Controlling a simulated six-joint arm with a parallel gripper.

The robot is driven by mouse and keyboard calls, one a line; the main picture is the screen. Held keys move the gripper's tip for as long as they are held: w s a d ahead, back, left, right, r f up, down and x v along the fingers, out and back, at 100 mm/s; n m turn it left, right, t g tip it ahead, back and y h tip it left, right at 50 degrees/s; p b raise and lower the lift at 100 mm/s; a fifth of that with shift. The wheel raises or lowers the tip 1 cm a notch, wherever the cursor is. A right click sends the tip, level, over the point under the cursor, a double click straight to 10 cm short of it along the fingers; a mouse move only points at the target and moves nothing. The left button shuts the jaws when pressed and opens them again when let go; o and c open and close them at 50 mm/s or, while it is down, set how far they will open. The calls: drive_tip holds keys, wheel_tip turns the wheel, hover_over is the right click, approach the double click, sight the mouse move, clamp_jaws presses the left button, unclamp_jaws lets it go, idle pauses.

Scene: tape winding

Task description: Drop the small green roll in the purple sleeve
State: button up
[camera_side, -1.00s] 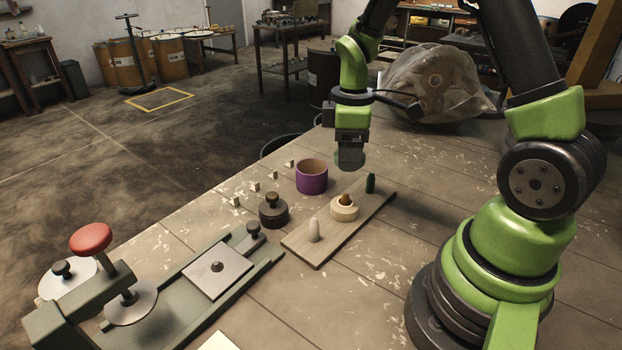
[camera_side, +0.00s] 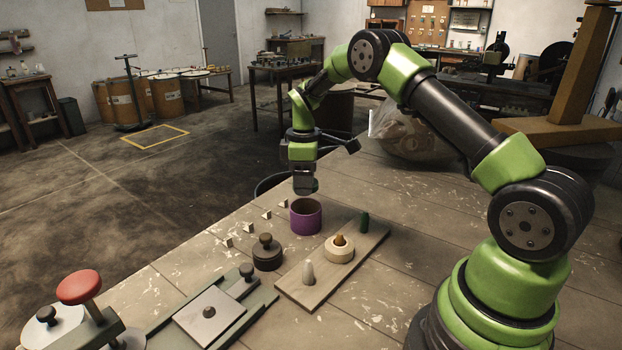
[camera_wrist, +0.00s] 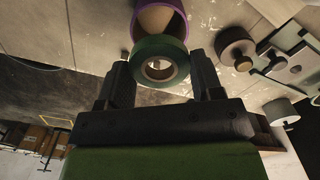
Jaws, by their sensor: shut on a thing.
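The small green roll (camera_wrist: 160,45) is a ring held between the two fingers of my gripper (camera_wrist: 162,70) in the wrist view. In the side view a sliver of the green roll (camera_side: 315,186) shows at the fingertips of my gripper (camera_side: 304,188). My gripper is shut on it. The purple sleeve (camera_side: 306,220) stands upright on the table, open at the top, just below the gripper. In the wrist view the sleeve (camera_wrist: 184,14) lies beyond the roll, partly hidden by it. The exact gap between roll and sleeve rim is hard to tell.
A wooden board (camera_side: 312,294) right of the sleeve carries a green peg (camera_side: 364,222), a cream roll (camera_side: 339,252) and a pale peg (camera_side: 308,273). A dark knobbed weight (camera_side: 267,256) and small white blocks (camera_side: 266,215) are nearby. A red-knobbed press (camera_side: 80,288) stands front left.

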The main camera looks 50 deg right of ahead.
drive_tip(key=shift+f, duration=2.1)
drive_tip(key=shift+f, duration=0.1)
drive_tip(key=o, duration=1.2)
drive_tip(key=shift+c, duration=0.2)
wheel_tip(320, 180, up, 6)
